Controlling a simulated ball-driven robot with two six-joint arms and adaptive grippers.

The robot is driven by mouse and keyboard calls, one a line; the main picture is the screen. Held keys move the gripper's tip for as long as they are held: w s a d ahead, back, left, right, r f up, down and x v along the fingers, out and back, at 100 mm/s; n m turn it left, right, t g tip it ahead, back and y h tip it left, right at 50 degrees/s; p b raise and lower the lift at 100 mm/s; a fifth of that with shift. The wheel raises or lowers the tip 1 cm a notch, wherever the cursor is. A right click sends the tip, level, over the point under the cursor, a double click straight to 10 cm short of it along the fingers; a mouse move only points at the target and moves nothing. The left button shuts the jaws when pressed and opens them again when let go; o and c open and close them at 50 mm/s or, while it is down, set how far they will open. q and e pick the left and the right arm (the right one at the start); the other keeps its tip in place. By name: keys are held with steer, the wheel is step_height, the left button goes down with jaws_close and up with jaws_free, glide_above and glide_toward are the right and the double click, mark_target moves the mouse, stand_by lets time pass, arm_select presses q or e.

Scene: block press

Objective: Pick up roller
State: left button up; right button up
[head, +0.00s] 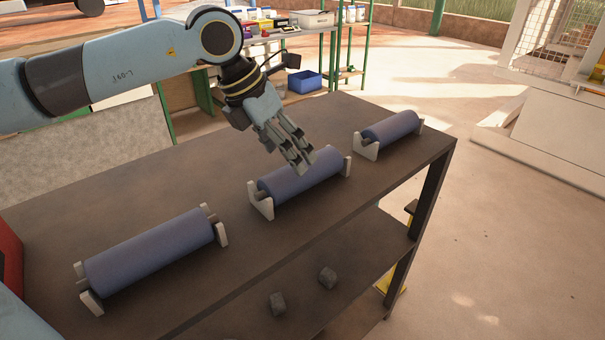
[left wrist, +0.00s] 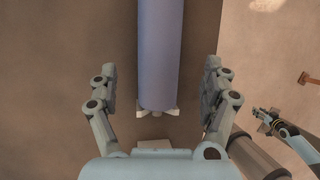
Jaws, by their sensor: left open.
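Three blue cylindrical rollers lie on pale end brackets in a diagonal row: a near left roller (head: 150,250), a middle roller (head: 300,178) and a far right roller (head: 390,127). My left gripper (head: 303,165) is over the middle roller, fingers pointing down. In the left wrist view a roller (left wrist: 165,55) lies lengthwise between the spread fingers of my left gripper (left wrist: 158,75), with a gap on each side. Its height below the fingertips is hard to judge. What seems to be my right gripper (left wrist: 266,122) shows small at the right of the wrist view.
The rollers' brown table (head: 190,175) has bare top between the stands. A green-framed shelf with boxes and a blue bin (head: 304,81) stands behind. Open floor lies to the right.

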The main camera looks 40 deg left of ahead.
arm_select(q)
steer(key=shift+w+d+f, duration=0.1)
steer(key=shift+w+f, duration=0.1)
steer(key=shift+f, duration=0.2)
steer(key=shift+w+f, duration=0.15)
steer(key=shift+f, duration=0.1)
steer(key=shift+w+d+f, duration=0.1)
steer(key=shift+w+f, duration=0.15)
steer(key=shift+f, duration=0.2)
steer(key=p+x, duration=0.1)
steer(key=x, duration=0.2)
steer(key=shift+w+f, duration=0.2)
steer(key=shift+w, duration=0.05)
steer(key=shift+d+f, duration=0.1)
steer(key=shift+f, duration=0.15)
steer(key=shift+c, duration=0.3)
steer(key=c, duration=1.6)
steer(key=shift+w, duration=0.1)
jaws_close()
arm_select(e)
steer(key=shift+w+a+r, duration=0.25)
steer(key=shift+w, duration=0.15)
steer(key=shift+w+a+r, duration=0.2)
steer(key=shift+w, duration=0.2)
